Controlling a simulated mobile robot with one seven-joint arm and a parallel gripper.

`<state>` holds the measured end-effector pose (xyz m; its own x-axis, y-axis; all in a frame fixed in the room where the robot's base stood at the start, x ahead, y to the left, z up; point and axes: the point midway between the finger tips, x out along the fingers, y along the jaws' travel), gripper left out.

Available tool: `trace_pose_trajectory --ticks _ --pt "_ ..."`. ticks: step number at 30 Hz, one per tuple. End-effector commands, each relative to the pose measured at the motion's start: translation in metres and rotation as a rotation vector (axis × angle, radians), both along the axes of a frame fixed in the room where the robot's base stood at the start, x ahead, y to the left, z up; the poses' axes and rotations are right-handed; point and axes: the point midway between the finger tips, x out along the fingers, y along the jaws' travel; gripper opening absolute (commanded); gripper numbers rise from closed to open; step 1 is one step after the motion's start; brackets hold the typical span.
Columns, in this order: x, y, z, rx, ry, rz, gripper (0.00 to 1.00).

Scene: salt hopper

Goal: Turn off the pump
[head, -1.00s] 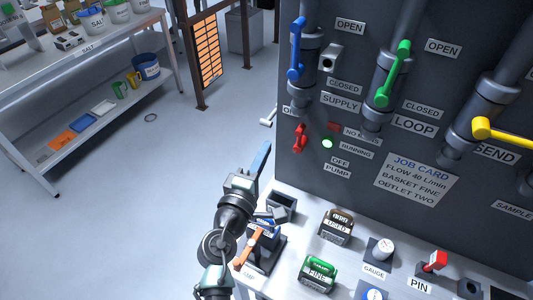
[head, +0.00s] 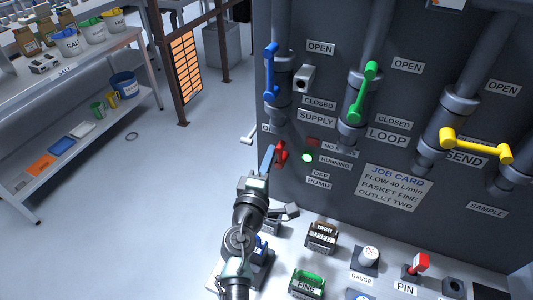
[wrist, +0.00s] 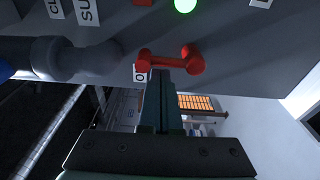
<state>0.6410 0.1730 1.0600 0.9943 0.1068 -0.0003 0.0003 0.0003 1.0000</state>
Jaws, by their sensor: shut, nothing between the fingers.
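The pump's red handle (head: 282,152) is on the dark panel's left part, left of the lit green RUNNING lamp (head: 307,157). OFF (head: 320,173) and PUMP (head: 319,184) labels sit below the lamp. My gripper (head: 268,157) is shut and empty, its tips right by the handle and covering part of it in the head view. In the wrist view the red handle (wrist: 170,64) lies across just beyond my shut fingertips (wrist: 164,74). I cannot tell whether they touch. The green lamp (wrist: 185,5) glows at the top edge there.
Blue (head: 270,72), green (head: 364,92) and yellow (head: 476,146) valve handles are on the panel's pipes. A job card (head: 394,188) hangs right of the pump labels.

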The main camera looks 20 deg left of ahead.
Motion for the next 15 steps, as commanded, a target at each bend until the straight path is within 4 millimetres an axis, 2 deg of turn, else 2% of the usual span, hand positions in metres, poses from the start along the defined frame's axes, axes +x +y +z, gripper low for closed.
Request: trace_pose_trajectory --ticks 15 --pt "-0.0002 -0.0026 -0.0001 0.062 -0.002 -0.001 0.0"
